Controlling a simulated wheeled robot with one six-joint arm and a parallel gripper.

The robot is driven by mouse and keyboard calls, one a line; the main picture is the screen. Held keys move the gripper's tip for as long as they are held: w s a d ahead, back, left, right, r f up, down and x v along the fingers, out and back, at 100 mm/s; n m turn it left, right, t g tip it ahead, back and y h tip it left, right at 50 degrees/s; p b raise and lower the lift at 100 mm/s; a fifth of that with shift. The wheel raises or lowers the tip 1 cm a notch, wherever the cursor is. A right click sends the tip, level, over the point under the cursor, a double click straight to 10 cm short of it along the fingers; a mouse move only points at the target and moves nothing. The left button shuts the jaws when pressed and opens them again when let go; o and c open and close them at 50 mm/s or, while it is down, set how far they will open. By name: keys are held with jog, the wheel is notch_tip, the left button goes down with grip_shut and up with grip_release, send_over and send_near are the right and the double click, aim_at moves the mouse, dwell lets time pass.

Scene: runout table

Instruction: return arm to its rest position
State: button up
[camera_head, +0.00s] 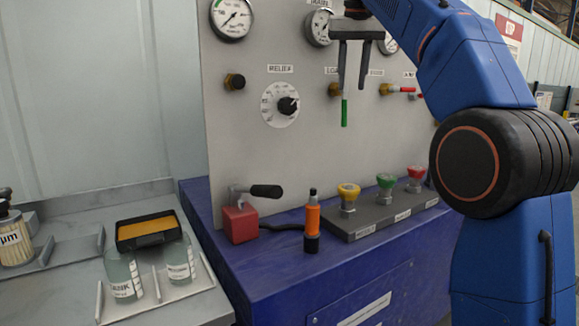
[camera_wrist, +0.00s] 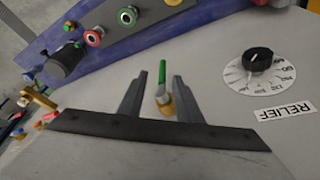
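My gripper (camera_head: 349,89) is at the upper middle of the head view, in front of the grey panel (camera_head: 240,155). Its two dark fingers point down and stand apart, with nothing held. My blue arm reaches to it from the right. A green valve handle (camera_head: 344,112) points down on the panel, just below the fingertips in the head view. In the wrist view my gripper (camera_wrist: 159,76) is open, and the green handle (camera_wrist: 162,73) with its brass fitting (camera_wrist: 165,106) shows between the fingers. I cannot tell how much depth separates them.
A relief dial (camera_head: 280,104), gauges (camera_head: 232,17) and a red-handled valve (camera_head: 403,89) are on the panel. The blue bench (camera_head: 290,265) bears a red block with a black lever (camera_head: 240,222), an orange cylinder (camera_head: 312,222) and coloured buttons (camera_head: 347,194). Bottles (camera_head: 122,275) stand left.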

jog(key=s+d+f, duration=0.4)
jog(key=s+f, duration=0.4)
jog(key=s, duration=0.1)
jog(key=s+d+f, duration=0.3)
jog(key=s+f, duration=0.5)
jog(key=f, duration=0.1)
jog(key=s+d+f, duration=0.1)
jog(key=s+f, duration=0.9)
jog(key=f, duration=0.5)
jog(key=s+d+f, duration=0.2)
jog(key=s+f, duration=0.9)
jog(key=f, duration=0.5)
jog(key=shift+s+n+t, duration=0.25)
jog(key=shift+n+t, duration=0.05)
jog(key=shift+t, duration=0.1)
